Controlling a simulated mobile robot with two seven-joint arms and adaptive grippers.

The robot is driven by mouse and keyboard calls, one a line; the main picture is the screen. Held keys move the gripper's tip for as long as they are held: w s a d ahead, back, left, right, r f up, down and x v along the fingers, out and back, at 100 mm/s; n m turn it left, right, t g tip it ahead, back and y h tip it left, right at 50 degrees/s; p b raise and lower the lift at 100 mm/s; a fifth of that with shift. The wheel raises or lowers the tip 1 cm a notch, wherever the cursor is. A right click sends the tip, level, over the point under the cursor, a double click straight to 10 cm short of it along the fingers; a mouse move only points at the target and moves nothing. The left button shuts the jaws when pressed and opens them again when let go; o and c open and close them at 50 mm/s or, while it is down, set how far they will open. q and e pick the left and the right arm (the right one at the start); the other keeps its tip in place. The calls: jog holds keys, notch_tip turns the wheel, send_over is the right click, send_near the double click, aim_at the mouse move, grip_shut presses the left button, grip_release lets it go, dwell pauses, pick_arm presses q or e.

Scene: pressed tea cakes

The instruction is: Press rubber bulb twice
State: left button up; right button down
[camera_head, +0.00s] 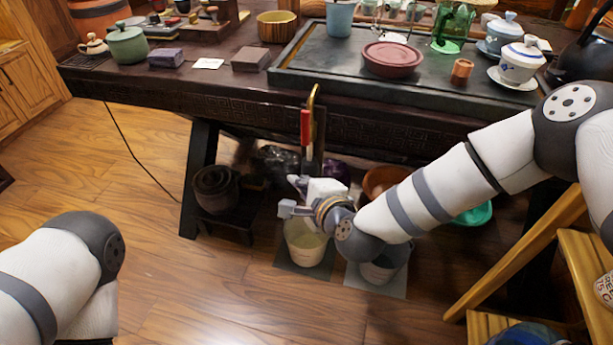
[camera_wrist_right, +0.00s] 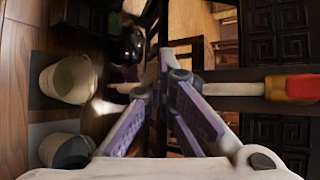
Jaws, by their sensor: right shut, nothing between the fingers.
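A red part (camera_head: 306,127), which looks like the rubber bulb, hangs upright at the front edge of the dark tea table (camera_head: 200,105). A curved yellow piece (camera_head: 314,95) tops it, and a pale stem runs down below it. The red part also shows at the right edge of the wrist view (camera_wrist_right: 293,87), with the stem pointing towards my fingers. My right gripper (camera_head: 292,196) is below it, under the table's edge, shut and empty, apart from the red part. In the wrist view its fingertips (camera_wrist_right: 168,72) meet. My left arm shows at lower left; its gripper is out of view.
A cream bucket (camera_head: 306,245) and a grey bucket (camera_head: 385,265) stand on floor mats beneath my right gripper. A wooden ladder-like stand (camera_head: 545,260) is at right.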

pick_arm(q)
jog(key=shift+w+r+p, duration=0.2)
jog(key=shift+r+p, duration=0.15)
jog(key=shift+p, duration=0.05)
pick_arm(e)
jog(key=shift+s+a, duration=0.3)
jog(key=shift+s, duration=0.65)
pick_arm(q)
jog(key=shift+w+r+t+p, duration=0.3)
jog(key=shift+w+r+p, duration=0.1)
jog(key=shift+r+p, duration=0.4)
pick_arm(e)
jog(key=s, duration=0.1)
jog(key=s+a, duration=0.1)
jog(key=s, duration=0.2)
jog(key=shift+s+a, duration=0.3)
jog(key=shift+s, duration=0.1)
pick_arm(q)
jog(key=shift+f, duration=0.1)
